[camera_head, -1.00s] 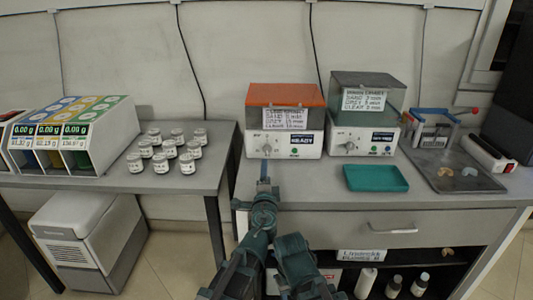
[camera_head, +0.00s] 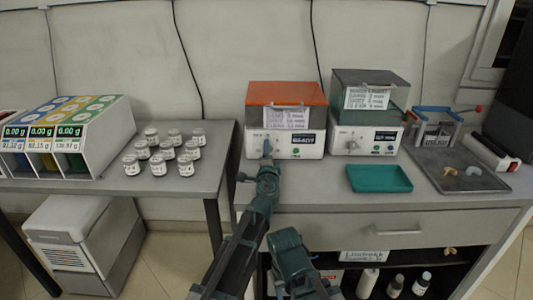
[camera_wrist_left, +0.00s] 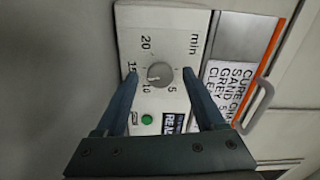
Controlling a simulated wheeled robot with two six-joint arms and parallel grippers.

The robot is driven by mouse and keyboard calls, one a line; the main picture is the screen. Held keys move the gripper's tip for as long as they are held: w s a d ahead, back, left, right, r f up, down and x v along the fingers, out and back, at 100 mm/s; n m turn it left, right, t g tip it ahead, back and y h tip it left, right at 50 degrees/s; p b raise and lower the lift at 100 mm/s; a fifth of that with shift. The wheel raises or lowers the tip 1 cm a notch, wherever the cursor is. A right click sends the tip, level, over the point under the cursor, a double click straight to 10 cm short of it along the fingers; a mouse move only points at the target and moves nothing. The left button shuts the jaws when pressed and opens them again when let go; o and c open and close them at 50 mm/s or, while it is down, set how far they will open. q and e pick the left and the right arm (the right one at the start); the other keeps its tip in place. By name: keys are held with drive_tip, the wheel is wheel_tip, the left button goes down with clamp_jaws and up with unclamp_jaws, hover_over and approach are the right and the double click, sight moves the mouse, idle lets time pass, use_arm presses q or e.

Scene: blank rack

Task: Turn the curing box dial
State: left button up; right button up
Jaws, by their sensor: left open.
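The curing box (camera_head: 310,152) has an orange lid and a pale front panel and stands at the left of the right-hand bench. In the left wrist view its round grey dial (camera_wrist_left: 160,74) sits among minute marks from 5 to 20, beside a green button (camera_wrist_left: 147,119). My left gripper (camera_wrist_left: 160,76) is open, one finger on each side of the dial in that view; contact with it cannot be told. In the head view my left gripper (camera_head: 267,148) is at the box front and hides the dial.
A similar box with a dark lid (camera_head: 366,88) stands just right. A teal tray (camera_head: 378,178) lies before it, and a grey tray (camera_head: 460,178) with small pieces lies farther right. Several white jars (camera_head: 165,150) stand on the left bench. Bench top between box and front edge is clear.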

use_arm(q)
clamp_jaws()
drive_tip(key=shift+m, duration=0.8)
unclamp_jaws()
drive_tip(key=shift+s, duration=0.1)
